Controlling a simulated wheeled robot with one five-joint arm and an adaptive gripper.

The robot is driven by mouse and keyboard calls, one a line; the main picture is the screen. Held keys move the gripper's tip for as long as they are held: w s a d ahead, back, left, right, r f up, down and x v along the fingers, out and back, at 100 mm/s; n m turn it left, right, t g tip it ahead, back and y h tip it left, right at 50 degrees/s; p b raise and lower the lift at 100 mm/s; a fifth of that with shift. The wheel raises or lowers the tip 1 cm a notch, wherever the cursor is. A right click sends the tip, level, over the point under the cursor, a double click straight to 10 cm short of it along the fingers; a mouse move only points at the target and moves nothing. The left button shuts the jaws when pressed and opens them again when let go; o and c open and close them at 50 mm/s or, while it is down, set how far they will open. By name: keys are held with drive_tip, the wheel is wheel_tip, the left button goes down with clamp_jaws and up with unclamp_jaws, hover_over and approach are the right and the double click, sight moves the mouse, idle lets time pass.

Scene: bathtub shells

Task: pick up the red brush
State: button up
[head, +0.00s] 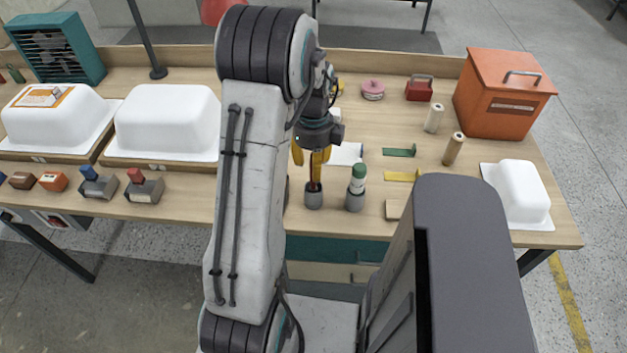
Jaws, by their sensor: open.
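A dark red handle (314,186), which looks like the red brush, stands upright in a small grey cup (314,201) near the front edge of the workbench. My gripper (312,163) points down directly above the cup, its yellow fingers open on either side of the handle's upper part. I cannot tell whether the fingers touch it. The brush's top is hidden between the fingers and its lower end is inside the cup.
A green-and-white item stands in another grey cup (355,201) just to the right. White tub shells (168,120) are at left, with one more (522,190) at right. An orange box (502,95) stands at back right.

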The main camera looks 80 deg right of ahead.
drive_tip(key=shift+f, duration=0.35)
clamp_jaws()
idle(0.3)
